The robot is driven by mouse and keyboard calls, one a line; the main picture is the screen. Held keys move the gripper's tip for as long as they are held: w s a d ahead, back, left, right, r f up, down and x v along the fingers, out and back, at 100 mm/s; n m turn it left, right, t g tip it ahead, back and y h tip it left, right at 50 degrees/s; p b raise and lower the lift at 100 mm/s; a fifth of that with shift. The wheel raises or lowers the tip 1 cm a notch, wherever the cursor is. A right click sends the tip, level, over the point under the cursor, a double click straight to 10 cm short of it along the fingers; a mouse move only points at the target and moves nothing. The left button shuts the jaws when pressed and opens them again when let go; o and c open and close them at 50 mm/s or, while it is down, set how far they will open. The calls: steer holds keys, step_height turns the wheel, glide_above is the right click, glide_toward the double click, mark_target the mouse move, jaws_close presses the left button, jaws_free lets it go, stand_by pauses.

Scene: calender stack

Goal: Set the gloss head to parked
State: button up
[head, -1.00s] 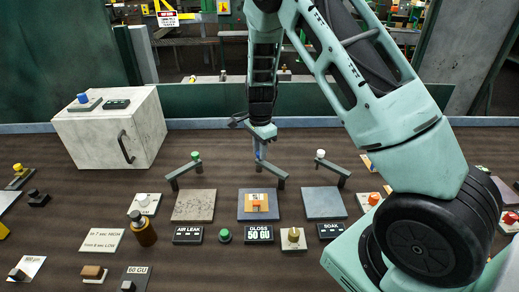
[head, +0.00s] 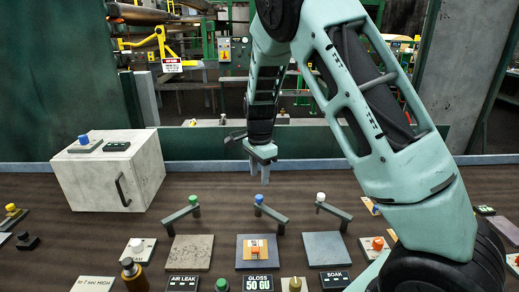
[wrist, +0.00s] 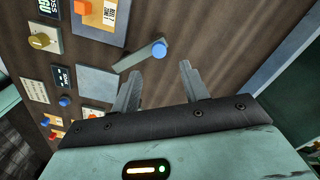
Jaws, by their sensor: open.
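The gloss head is the middle swing arm with a blue knob (head: 258,199). It slants behind and to the right of the blue-grey gloss pad (head: 243,263), which holds an orange block on a tan card. A "GLOSS 50 GU" display (head: 258,283) stands in front. My gripper (head: 259,178) is open and empty, pointing down just beyond the blue knob, apart from it in the picture. In the wrist view the blue knob (wrist: 159,50) shows beyond the gap between my fingertips (wrist: 157,78), with nothing held.
A green-knobbed arm (head: 194,201) stands to the left and a white-knobbed arm (head: 321,197) to the right, by the AIR LEAK and SOAK pads. A white box (head: 85,181) with a handle is at far left. A green wall (head: 200,174) rises behind.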

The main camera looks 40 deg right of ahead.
step_height(320, 180, up, 10)
steer(key=shift+b, duration=0.45)
steer(key=shift+f, duration=0.1)
steer(key=s+a+n+y, duration=0.1)
steer(key=s+a+n, duration=0.65)
steer(key=a, duration=0.35)
steer(key=s+a+n, duration=0.7)
steer(key=s+a, duration=0.1)
steer(key=a, duration=0.2)
steer(key=s+a+f+n, duration=0.1)
steer(key=s+a+n, duration=0.1)
steer(key=s+n, duration=0.4)
steer(key=s+a+f+n, duration=0.2)
steer(key=s+n, duration=0.3)
steer(key=s, duration=0.4)
steer(key=shift+s+a+n, duration=0.35)
steer(key=shift+s+a, duration=0.05)
steer(key=shift+a, duration=0.15)
